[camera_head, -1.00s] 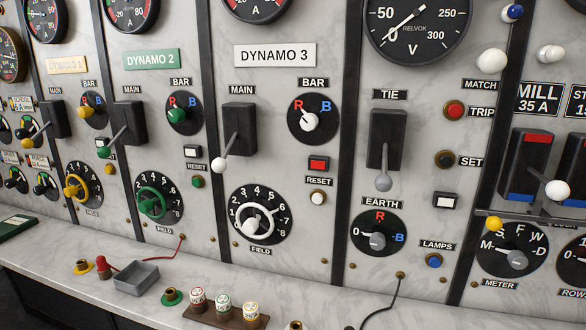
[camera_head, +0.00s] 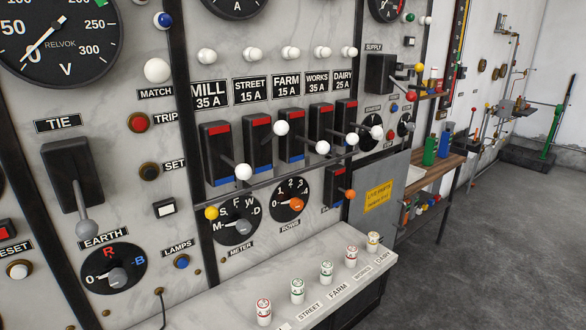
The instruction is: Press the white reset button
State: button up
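The white reset button (camera_head: 19,269) is a small round white cap in a brass ring, near the left edge of the head view. It sits just below a partly cut-off RESET label (camera_head: 14,248) on the grey marble panel. My gripper is not in view.
The TIE lever (camera_head: 87,228) and the EARTH dial (camera_head: 113,267) stand out right of the button. Several feeder levers project further right. A marble ledge (camera_head: 340,270) holds capped fuses.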

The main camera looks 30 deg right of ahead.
aim_at(20, 272)
jog(key=z, duration=0.35)
jog(key=u, duration=1.8)
